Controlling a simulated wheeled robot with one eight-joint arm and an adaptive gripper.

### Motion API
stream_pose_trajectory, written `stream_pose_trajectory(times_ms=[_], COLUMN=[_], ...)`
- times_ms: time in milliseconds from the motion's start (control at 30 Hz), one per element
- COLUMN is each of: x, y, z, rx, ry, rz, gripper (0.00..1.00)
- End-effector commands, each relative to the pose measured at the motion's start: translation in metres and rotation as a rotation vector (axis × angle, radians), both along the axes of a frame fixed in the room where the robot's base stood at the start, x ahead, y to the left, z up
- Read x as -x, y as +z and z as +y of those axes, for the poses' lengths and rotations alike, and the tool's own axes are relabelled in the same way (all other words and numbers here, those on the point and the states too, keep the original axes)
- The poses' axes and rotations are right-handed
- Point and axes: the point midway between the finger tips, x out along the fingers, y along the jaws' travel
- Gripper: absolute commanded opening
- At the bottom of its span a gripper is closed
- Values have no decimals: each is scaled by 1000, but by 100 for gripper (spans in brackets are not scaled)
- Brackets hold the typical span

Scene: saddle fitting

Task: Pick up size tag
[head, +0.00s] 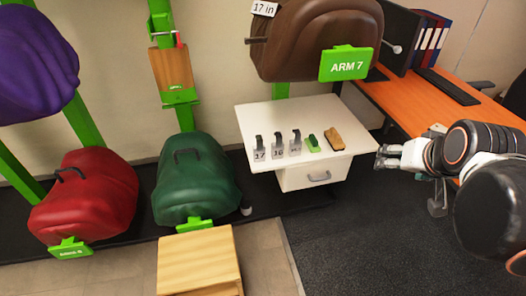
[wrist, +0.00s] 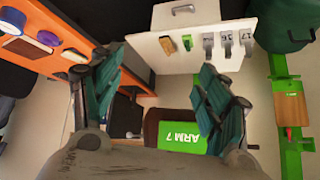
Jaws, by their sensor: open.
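Three clear size tags with grey hooked tops stand in a row on the white drawer cabinet (head: 292,113): the left tag (head: 259,150) reads 17, the middle tag (head: 278,148) seems to read 16, and the right tag (head: 295,145) is too small to read surely. The tags also show upside down in the wrist view, the 17 (wrist: 247,43) at right. Another tag reading "17 in" (head: 264,8) is on the brown saddle (head: 312,38). My gripper (head: 388,157) is open and empty right of the cabinet; its spread fingers (wrist: 160,85) show in the wrist view.
A green item (head: 313,143) and a brown block (head: 335,138) lie right of the tags. A green "ARM 7" sign (head: 345,64) and the brown saddle overhang the cabinet's back. An orange desk (head: 430,105) stands at right. Dark floor (head: 340,240) in front is clear.

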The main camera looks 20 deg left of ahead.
Motion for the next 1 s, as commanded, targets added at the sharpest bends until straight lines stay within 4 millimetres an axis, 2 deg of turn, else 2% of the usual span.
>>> stream_pose_trajectory(times_ms=[33, 100, 267, 467, 600, 800, 1000], x=[-18, -40, -89, -146, -182, -223, -248], y=[0, -3, -17, -44, -66, -106, -158], z=[9, 20, 49, 91, 128, 184, 243], rx=[-8, -21, -52, -78, -74, -67, -64], ry=[9, 15, 33, 68, 115, 188, 262], rz=[-7, -20, -47, -86, -132, -200, -271], gripper=[69, 69, 69, 69, 69, 69, 69])
